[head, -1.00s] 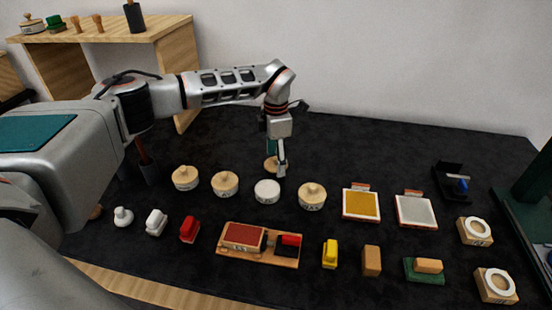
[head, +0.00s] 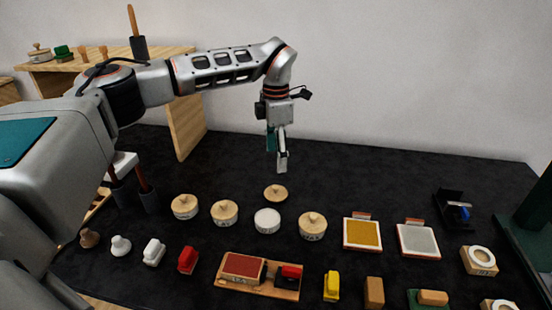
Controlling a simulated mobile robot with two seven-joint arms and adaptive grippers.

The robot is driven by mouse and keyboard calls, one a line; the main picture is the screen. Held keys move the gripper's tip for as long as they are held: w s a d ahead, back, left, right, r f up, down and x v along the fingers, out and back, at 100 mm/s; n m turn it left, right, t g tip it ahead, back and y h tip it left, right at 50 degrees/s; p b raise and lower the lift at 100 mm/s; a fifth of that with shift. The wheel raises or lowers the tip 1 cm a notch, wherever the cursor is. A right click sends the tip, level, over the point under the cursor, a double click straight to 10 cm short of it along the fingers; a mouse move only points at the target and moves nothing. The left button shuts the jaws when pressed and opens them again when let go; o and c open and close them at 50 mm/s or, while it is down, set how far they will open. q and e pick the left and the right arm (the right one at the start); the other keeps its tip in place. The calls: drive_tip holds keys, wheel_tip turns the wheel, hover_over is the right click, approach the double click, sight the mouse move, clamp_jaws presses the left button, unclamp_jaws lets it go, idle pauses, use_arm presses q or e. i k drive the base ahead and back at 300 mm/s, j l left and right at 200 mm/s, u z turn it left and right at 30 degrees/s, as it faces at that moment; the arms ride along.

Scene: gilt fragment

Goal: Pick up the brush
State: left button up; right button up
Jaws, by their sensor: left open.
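No brush can be made out with certainty. Two brown handles stand in dark cups (head: 149,201) at the left of the black table, partly behind my arm; a white block (head: 123,165) shows at the top of one. Another dark cup (head: 139,47) with an upright wooden stick (head: 132,20) stands on the wooden shelf. My left gripper (head: 282,162) is open and points down, empty as far as I can see, above and behind a round wooden knobbed lid (head: 275,193). It is apart from the lid and far right of the cups. My right gripper is out of view.
Several knobbed round pots (head: 185,207) stand in a row in front of the gripper. Nearer are small stamps (head: 188,260), a wooden tray (head: 285,292) with a red pad, and yellow (head: 362,233) and grey pads (head: 417,240). The table behind the pots is mostly clear.

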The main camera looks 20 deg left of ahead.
sight(330, 291)
drive_tip(key=k, duration=1.5)
